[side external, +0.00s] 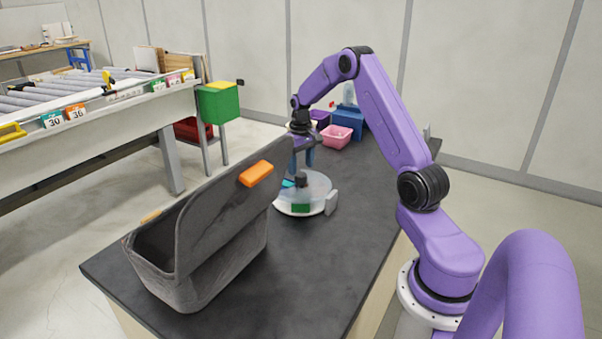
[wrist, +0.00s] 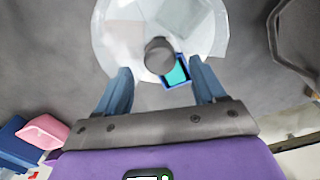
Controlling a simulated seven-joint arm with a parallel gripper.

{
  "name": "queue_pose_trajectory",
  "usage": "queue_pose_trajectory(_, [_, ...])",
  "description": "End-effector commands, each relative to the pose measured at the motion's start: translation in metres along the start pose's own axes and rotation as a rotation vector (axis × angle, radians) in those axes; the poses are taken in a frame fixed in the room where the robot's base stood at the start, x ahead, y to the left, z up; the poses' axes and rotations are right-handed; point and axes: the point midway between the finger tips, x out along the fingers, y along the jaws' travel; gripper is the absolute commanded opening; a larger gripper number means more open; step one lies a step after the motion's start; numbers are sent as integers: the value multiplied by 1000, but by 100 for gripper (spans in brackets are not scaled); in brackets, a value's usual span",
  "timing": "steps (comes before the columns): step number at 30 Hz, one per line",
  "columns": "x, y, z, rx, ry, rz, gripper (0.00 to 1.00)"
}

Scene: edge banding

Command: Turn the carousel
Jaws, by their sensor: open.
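The carousel (side external: 316,187) is a round, pale, see-through dish with a dark central knob (wrist: 159,55) and a green patch on its near side. It stands on the dark table. My gripper (wrist: 163,88) is open above the carousel, its two blue fingers apart, one on each side of the area just beside the knob. In the wrist view a small teal-and-blue piece (wrist: 177,72) shows next to the knob, between the fingers. In the side view my gripper (side external: 301,170) points down over the carousel, and I cannot tell whether the fingers touch it.
Pink (side external: 337,137) and blue (side external: 348,122) containers sit behind. The dark table top (side external: 355,215) is clear to the right of the carousel.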

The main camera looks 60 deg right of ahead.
Motion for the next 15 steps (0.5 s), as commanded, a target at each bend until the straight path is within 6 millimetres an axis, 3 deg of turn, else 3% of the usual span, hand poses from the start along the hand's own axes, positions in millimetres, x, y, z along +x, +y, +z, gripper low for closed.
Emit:
queue_pose_trajectory(6, [27, 0, 0, 0, -2, 0, 69])
queue_pose_trajectory(15, [35, 0, 0, 0, 1, 0, 69])
